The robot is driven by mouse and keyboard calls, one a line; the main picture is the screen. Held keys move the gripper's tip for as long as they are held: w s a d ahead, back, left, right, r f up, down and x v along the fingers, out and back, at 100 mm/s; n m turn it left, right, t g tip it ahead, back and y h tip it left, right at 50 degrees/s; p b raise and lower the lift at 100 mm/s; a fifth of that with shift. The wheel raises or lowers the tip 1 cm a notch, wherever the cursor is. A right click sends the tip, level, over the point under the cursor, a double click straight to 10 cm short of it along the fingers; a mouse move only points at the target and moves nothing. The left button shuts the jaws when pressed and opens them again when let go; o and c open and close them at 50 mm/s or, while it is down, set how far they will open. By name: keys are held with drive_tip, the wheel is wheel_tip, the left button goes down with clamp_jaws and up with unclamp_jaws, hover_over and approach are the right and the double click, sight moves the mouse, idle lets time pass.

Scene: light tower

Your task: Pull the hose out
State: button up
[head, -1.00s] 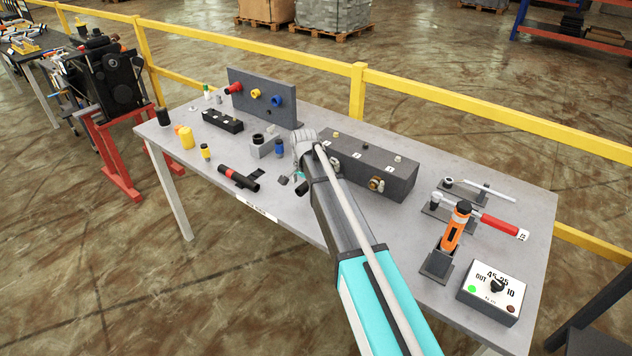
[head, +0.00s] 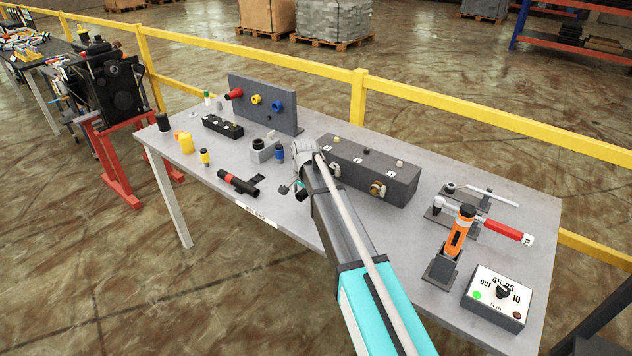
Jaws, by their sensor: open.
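No part can be named for certain as the hose. A short black tube with a red band (head: 238,182) lies near the table's front edge, a small black piece at its right end; it may be the hose.
A grey block with a blue-topped cylinder (head: 280,153) beside it stands behind my gripper. A panel with red, yellow and blue fittings (head: 262,103) stands at the back. A long dark box (head: 368,172) is right of my wrist. Tools and a control box (head: 496,298) fill the right end.

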idle(0.7)
clamp_jaws()
